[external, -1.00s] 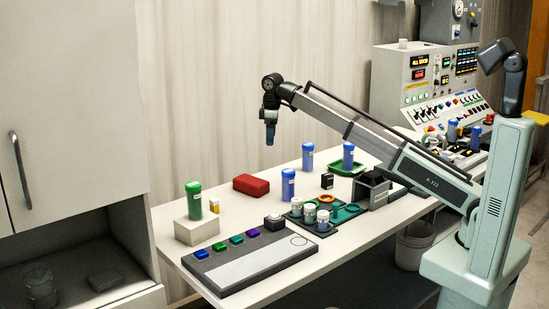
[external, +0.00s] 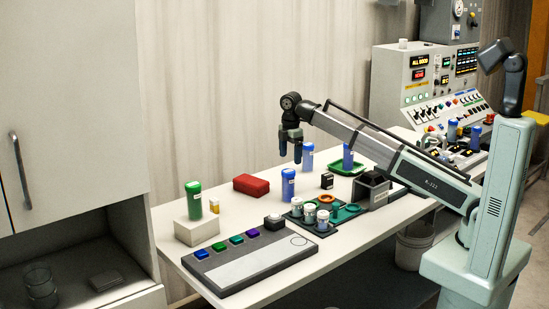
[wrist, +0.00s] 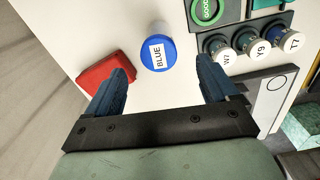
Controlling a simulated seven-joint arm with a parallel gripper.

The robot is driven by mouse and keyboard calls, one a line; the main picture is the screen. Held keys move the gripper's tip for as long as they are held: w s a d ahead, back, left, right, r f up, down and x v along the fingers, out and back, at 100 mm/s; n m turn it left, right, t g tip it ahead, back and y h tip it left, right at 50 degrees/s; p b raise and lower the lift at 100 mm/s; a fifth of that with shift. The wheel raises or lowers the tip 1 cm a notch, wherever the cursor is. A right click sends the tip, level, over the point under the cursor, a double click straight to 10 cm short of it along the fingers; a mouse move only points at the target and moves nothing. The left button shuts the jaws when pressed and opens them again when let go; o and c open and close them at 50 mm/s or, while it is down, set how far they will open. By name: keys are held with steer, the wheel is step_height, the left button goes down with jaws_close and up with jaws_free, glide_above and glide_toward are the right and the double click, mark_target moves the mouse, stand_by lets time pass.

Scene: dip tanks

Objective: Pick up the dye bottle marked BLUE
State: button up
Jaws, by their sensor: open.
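The dye bottle marked BLUE (wrist: 157,54) shows in the wrist view, its round blue top and label between and just beyond my two fingers. In the external view a blue bottle (external: 288,186) stands upright on the table below my gripper (external: 291,156); it appears to be the same one, though its label is too small to read there. My gripper is open and empty, with its fingers (wrist: 164,82) wide apart and pointing down above the bottle. Two similar blue bottles stand behind it, one (external: 308,158) near my fingers and one (external: 348,157) by the green tray.
A red block (external: 251,184) lies left of the bottle. A dark rack (external: 296,219) with white-capped vials (external: 310,213) stands in front right. A green bottle (external: 194,203) stands on a white block at left. The green tray (external: 336,169) is behind right.

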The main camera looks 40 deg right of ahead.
mark_target(288, 171)
step_height(288, 171, down, 4)
steer(key=shift+f, duration=0.2)
steer(key=shift+w+a+f, duration=0.1)
steer(key=shift+a+f, duration=0.05)
steer(key=shift+f, duration=1.25)
steer(key=shift+w+a+f, duration=0.1)
steer(key=shift+a+f, duration=0.05)
steer(key=shift+f, duration=1.2)
steer(key=shift+c, duration=0.2)
steer(key=c, duration=1.3)
steer(key=shift+o, duration=0.2)
